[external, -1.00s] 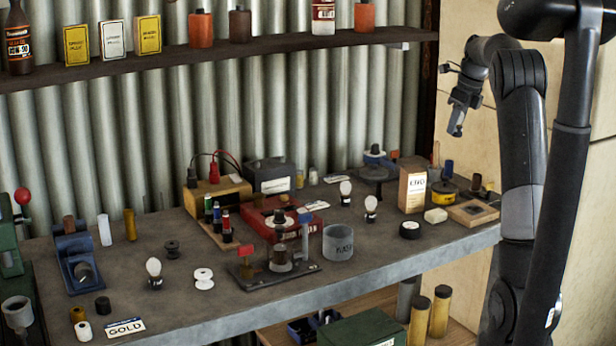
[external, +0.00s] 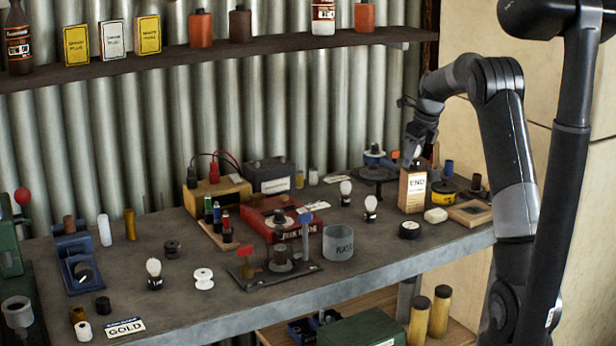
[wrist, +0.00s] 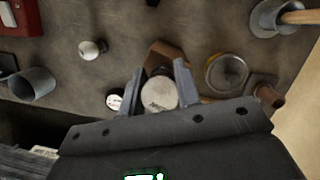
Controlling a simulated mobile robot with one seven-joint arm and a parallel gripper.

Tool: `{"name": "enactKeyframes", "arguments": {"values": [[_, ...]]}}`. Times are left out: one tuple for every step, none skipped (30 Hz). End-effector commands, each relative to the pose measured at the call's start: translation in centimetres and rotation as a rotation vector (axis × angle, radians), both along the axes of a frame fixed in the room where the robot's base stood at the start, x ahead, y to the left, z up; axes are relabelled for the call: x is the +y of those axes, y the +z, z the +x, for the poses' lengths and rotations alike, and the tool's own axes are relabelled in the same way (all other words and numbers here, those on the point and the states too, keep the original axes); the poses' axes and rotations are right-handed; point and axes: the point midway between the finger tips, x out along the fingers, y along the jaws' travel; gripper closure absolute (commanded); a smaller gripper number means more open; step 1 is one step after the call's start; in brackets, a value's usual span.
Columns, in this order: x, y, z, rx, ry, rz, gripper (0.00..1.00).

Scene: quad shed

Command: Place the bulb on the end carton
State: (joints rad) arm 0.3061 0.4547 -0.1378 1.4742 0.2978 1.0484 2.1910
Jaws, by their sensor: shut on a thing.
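The end carton (external: 412,190) stands upright at the right of the bench, brown with a white label reading END. My gripper (external: 415,156) is directly over its top in the external view. In the wrist view my gripper (wrist: 159,88) is shut on a pale round bulb (wrist: 158,94), held between the two fingers. The brown carton top (wrist: 168,54) shows behind the bulb there. The bulb is small and mostly hidden by the fingers in the external view. I cannot tell whether it touches the carton.
Two other bulbs (external: 370,206) (external: 345,190) stand left of the carton. A yellow tin (external: 443,193) and a wooden tray (external: 470,212) are close on the right. A dark stand (external: 373,176) is behind left.

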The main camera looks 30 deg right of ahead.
Motion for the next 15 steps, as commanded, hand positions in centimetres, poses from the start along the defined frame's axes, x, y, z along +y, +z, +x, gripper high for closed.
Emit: {"name": "enactKeyframes", "arguments": {"values": [[-0.02, -0.06, 0.01, -0.001, 0.000, -0.001, 0.93], [-0.02, -0.05, 0.02, -0.001, 0.000, -0.001, 0.93], [-0.02, -0.03, 0.03, -0.001, 0.000, -0.001, 0.93], [-0.02, -0.02, 0.03, -0.001, 0.000, -0.001, 0.93], [-0.03, -0.02, 0.02, -0.001, 0.000, -0.001, 0.93], [-0.02, -0.03, 0.02, -0.001, 0.000, -0.001, 0.93], [-0.03, -0.06, 0.02, -0.001, 0.000, -0.001, 0.93], [-0.03, -0.12, 0.01, -0.001, 0.000, -0.001, 0.93], [-0.03, -0.24, 0.01, -0.001, 0.000, -0.001, 0.93], [-0.03, -0.34, 0.01, -0.001, 0.000, -0.001, 0.93], [-0.04, -0.33, 0.03, -0.002, -0.001, -0.001, 0.68], [-0.04, -0.31, 0.02, -0.002, -0.001, -0.001, 0.65], [-0.04, -0.31, 0.02, -0.002, -0.001, -0.001, 0.63], [-0.04, -0.31, 0.02, -0.001, 0.000, -0.001, 0.60], [-0.05, -0.30, 0.02, -0.001, 0.000, -0.001, 0.57]]}}
